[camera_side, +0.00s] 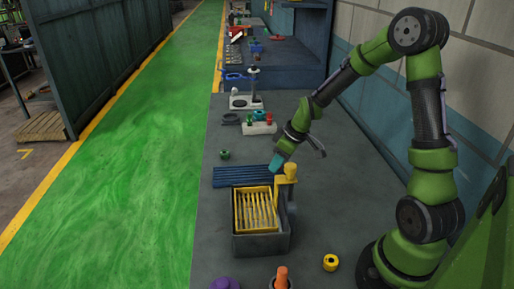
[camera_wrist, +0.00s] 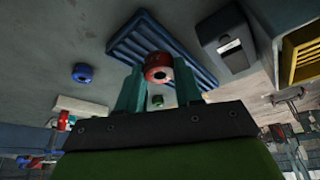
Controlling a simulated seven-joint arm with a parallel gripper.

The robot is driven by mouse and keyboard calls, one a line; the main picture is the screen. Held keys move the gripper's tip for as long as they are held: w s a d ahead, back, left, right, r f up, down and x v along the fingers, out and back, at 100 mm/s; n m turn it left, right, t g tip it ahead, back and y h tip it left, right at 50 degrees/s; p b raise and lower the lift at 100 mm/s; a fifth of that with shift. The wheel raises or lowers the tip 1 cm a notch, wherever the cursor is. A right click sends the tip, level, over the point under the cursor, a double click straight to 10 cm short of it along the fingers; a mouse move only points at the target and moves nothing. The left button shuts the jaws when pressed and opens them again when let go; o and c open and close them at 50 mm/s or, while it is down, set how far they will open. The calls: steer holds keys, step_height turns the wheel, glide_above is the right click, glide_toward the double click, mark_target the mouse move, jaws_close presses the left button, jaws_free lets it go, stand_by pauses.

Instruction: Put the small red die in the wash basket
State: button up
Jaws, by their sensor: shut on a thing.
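The small red die (camera_wrist: 158,67), a short round piece with a dark hole, is between the teal fingertips of my gripper (camera_wrist: 159,76) in the wrist view. My gripper is shut on it and holds it in the air. In the side view my gripper (camera_side: 277,163) hangs over the bench near the blue ribbed rack; the die cannot be made out there. The yellow wash basket (camera_side: 237,214) sits inside a grey tank (camera_side: 262,245), in front of my gripper in the side view. A corner of the basket also shows in the wrist view (camera_wrist: 306,56).
A yellow-topped post (camera_side: 291,171) stands at the tank's back right corner, close to my gripper. The blue rack (camera_side: 240,177) lies behind the tank. A green piece (camera_side: 225,155) and a white block (camera_side: 259,129) with coloured pieces stand farther back. A yellow ring (camera_side: 330,262) lies at front right.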

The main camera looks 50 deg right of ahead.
steer(key=a+r+n+y, duration=0.1)
steer(key=a+n, duration=0.2)
steer(key=w+a+r+n+g+y, duration=0.1)
steer(key=a+r+n, duration=0.1)
steer(key=a, duration=0.1)
steer(key=a+r+n, duration=0.2)
steer(key=a+n, duration=0.1)
steer(key=a, duration=0.1)
steer(key=shift+w+a+r+n+g+y, duration=0.1)
steer(key=shift+w+r+n+g+y, duration=0.1)
steer(key=shift+w+n+g+y, duration=0.15)
steer(key=a+r+n, duration=0.1)
steer(key=s+a+r+n+g, duration=0.1)
steer(key=n, duration=0.1)
steer(key=a+r+n+g+y, duration=0.1)
steer(key=n, duration=0.1)
steer(key=shift+s+a, duration=0.2)
steer(key=shift+a, duration=0.15)
steer(key=s+a+r+n+g, duration=0.3)
steer(key=s+r+n, duration=0.1)
steer(key=n, duration=0.3)
steer(key=n+h, duration=0.1)
steer(key=n, duration=0.1)
glide_toward(253, 205)
steer(key=shift+m, duration=0.25)
steer(key=x, duration=0.6)
steer(key=shift+a, duration=0.1)
